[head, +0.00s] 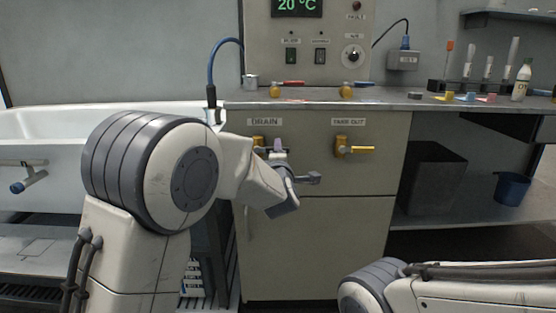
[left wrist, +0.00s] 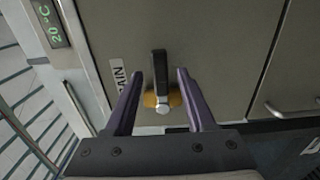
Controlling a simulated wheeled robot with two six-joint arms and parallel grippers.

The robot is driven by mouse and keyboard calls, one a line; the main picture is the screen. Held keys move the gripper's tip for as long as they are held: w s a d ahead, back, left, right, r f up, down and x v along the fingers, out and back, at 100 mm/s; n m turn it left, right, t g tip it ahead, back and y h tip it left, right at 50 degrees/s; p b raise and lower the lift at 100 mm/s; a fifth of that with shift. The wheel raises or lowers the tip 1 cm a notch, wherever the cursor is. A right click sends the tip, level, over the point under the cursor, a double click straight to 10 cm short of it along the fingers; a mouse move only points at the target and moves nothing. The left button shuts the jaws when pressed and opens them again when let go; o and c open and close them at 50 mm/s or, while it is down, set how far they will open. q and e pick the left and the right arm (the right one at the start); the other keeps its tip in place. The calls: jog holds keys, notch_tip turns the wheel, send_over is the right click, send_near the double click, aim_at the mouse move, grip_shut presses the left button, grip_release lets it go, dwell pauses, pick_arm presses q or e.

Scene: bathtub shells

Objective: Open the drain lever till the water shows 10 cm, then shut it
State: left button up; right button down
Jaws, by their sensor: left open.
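The drain lever (head: 258,141) sits on the cabinet front under the DRAIN label (head: 264,121), mostly hidden behind my left gripper (head: 278,146). In the left wrist view the lever (left wrist: 159,68) has a black handle on a yellow round base, and the handle lies parallel to the label. My left gripper (left wrist: 160,76) is open, its two purple fingers on either side of the lever with a gap on each side. The white bathtub (head: 50,122) is at the left; I cannot make out its water level. My right gripper is out of view.
A yellow TAKE OUT lever (head: 355,148) is to the right of the drain lever. The display (head: 297,6) reads 20 °C. Tubes and a bottle (head: 522,80) stand on the counter (head: 390,98). A blue bucket (head: 512,188) is on the lower shelf.

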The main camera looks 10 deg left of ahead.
pick_arm(q)
jog(key=s+p, duration=0.1)
jog(key=s, duration=0.6)
jog(key=shift+s+d, duration=0.3)
jog(key=shift+d, duration=0.15)
jog(key=s+d+f+m+g+h+p, duration=0.1)
jog(key=s+d+f+m+g+h, duration=0.4)
jog(key=s+m, duration=0.35)
jog(key=s+d+f+m+g+h+p, duration=0.1)
jog(key=s+d+f+m+g+h, duration=0.15)
jog(key=s+d+m+g, duration=0.4)
jog(key=s+a+f+m+g+y+p, duration=0.1)
jog(key=s+a+f+m+g, duration=0.2)
jog(key=s, duration=0.5)
jog(key=s+a+f+m+g+y, duration=0.1)
jog(key=s+a+m+y, duration=0.15)
jog(key=s+m, duration=0.4)
jog(key=s+a+f+m+g+y+p, duration=0.1)
jog(key=s+a+m+g, duration=0.15)
jog(key=s, duration=0.65)
notch_tip(320, 180, up, 37)
jog(key=p, duration=3.7)
jog(key=shift+s+a+r+p, duration=0.2)
jog(key=shift+a+p, duration=0.15)
jog(key=shift+a, duration=0.1)
